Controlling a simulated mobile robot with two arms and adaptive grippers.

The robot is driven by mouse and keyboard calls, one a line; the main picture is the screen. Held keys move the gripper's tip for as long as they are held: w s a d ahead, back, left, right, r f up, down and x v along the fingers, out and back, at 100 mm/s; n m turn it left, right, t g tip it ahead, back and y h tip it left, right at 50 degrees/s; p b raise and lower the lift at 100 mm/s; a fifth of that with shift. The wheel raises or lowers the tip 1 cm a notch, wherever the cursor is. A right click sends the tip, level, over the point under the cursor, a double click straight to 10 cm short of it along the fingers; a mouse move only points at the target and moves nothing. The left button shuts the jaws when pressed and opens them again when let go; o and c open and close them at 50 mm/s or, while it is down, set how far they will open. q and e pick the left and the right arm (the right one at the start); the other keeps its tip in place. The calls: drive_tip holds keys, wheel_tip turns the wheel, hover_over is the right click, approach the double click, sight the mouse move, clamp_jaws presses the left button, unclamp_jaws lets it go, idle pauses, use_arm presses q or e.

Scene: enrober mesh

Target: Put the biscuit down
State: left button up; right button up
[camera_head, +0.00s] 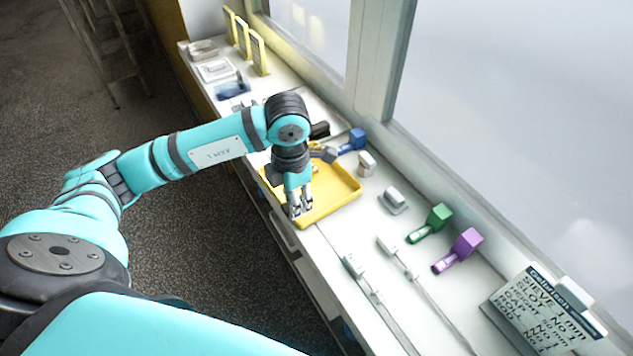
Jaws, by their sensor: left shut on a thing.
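My left gripper (300,206) points down over the near left part of the yellow tray (340,198) on the white counter. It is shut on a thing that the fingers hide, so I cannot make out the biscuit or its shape. I cannot tell whether the held thing touches the tray. The visible part of the tray floor is bare on its right side. My right gripper is not in view.
Blue (353,141), green (432,223) and purple (460,250) handled tools lie along the window side. Two long pale rods (408,266) lie nearer. A lettered sign (545,312) stands at lower right. White and blue trays sit at the counter's far end.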

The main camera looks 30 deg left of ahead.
use_arm(q)
drive_tip(key=p, duration=0.2)
hover_over(317, 197)
drive_tip(key=shift+f, duration=0.35)
wheel_tip(317, 197, down, 3)
drive_tip(key=shift+s+f+p, duration=0.1)
drive_tip(key=shift+f+p, duration=0.1)
drive_tip(key=shift+p, duration=0.35)
drive_tip(key=shift+f, duration=0.3)
drive_tip(key=o, duration=0.9)
drive_tip(key=shift+c, duration=0.2)
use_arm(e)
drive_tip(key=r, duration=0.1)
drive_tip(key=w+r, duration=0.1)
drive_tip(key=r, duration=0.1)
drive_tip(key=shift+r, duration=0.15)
use_arm(q)
drive_tip(key=shift+r, duration=0.15)
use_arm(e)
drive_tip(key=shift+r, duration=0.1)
